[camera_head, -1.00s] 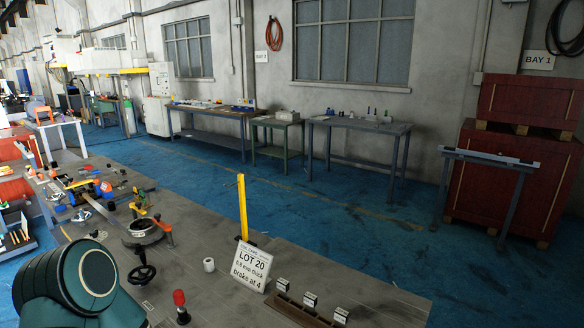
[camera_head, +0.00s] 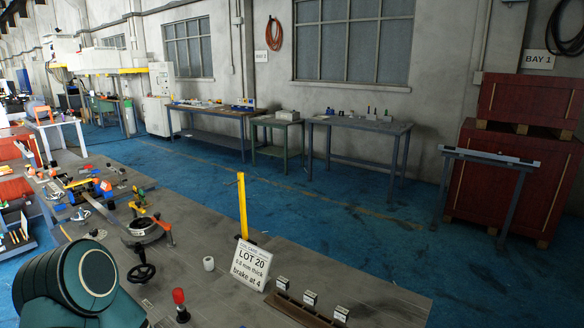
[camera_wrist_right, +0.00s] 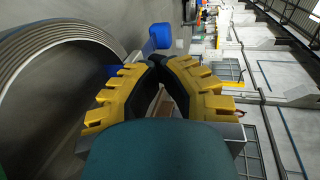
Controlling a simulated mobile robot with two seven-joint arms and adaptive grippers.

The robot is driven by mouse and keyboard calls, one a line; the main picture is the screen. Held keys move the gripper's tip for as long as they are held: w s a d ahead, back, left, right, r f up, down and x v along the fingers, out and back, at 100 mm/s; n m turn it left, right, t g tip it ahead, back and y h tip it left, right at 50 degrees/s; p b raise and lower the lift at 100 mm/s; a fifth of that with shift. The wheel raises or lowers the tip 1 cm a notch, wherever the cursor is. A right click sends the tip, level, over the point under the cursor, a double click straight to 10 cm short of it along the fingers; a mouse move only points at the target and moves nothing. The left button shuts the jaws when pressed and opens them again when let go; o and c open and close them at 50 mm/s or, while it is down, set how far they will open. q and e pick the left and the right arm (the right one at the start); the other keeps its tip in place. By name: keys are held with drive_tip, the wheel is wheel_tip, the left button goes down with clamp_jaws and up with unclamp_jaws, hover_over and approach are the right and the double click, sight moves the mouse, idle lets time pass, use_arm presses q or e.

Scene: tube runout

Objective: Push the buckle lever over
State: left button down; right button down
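In the head view the bench holds a round ring-shaped fixture (camera_head: 146,230) with an orange-red lever (camera_head: 165,231) at its right side. A black handwheel (camera_head: 141,272) stands in front of it, and a red-knobbed lever (camera_head: 179,297) stands nearer me. I cannot tell which part is the buckle lever. In the right wrist view my right gripper (camera_wrist_right: 158,60) has its yellow-and-black fingers drawn together at the tips, with nothing visibly held. A blue part (camera_wrist_right: 160,36) shows just beyond the tips. My left gripper is not in view.
A white roll (camera_head: 208,263) and a rack of small blocks (camera_head: 310,299) are nearby. A large ribbed grey cylinder (camera_wrist_right: 50,50) fills the left of the right wrist view.

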drive_tip(key=shift+s+d, duration=0.1)
idle(0.4)
drive_tip(key=shift+s+d+f+b, duration=0.1)
drive_tip(key=shift+s+d+b, duration=0.1)
drive_tip(key=shift+s+d, duration=0.45)
drive_tip(key=shift+s+d+f+b, duration=0.15)
drive_tip(key=shift+s+d, duration=0.25)
drive_tip(key=shift+d, duration=0.45)
drive_tip(key=shift+r, duration=0.15)
